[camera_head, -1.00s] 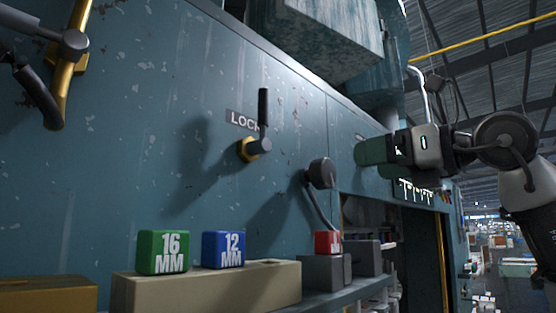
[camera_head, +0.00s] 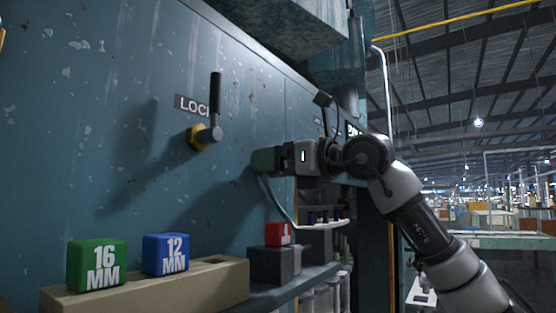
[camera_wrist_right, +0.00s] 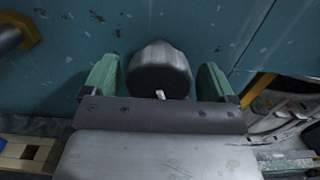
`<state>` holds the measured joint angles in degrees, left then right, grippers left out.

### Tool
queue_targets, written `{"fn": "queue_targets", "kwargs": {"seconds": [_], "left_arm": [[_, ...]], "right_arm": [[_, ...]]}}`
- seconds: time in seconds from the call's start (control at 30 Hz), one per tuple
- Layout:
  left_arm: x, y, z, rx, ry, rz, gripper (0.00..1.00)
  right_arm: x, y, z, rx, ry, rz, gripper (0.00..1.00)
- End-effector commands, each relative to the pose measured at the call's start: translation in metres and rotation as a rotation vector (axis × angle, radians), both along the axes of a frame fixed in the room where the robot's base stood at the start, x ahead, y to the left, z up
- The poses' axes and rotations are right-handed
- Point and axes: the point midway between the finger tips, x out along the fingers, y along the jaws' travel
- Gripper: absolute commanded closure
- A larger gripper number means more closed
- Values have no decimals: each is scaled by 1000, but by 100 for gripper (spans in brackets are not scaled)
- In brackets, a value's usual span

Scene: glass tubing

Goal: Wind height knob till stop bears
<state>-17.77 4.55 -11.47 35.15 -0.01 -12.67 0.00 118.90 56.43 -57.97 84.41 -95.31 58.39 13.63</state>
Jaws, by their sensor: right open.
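A dark grey round knob (camera_wrist_right: 158,70) with a small white mark sticks out of the teal machine panel (camera_head: 90,150). It shows in the right wrist view between the two green fingers of my right gripper (camera_wrist_right: 157,76). The fingers are open around it, with a visible gap on each side. In the head view my right gripper (camera_head: 265,160) is at the panel, right of and below the LOCK lever, and it hides the knob. My left gripper is not in view.
The black-handled LOCK lever (camera_head: 215,108) stands upright on a brass hub. Below are a beige block (camera_head: 190,290), a green 16 MM cube (camera_head: 97,264), a blue 12 MM cube (camera_head: 166,254) and a red cube (camera_head: 279,234).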

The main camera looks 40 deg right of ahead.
Motion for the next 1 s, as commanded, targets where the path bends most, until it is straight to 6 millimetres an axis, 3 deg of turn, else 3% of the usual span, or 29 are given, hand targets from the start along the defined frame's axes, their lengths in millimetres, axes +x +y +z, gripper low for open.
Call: {"fn": "queue_targets", "kwargs": {"seconds": [0.17,0.47,0.77,1.0], "left_arm": [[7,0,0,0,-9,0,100],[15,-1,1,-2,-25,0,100],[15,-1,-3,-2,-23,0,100],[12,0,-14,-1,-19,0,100]], "right_arm": [[0,0,0,0,0,0,13],[0,0,0,1,0,0,59],[0,0,-1,38,16,1,60],[0,1,-3,168,69,2,60]]}}
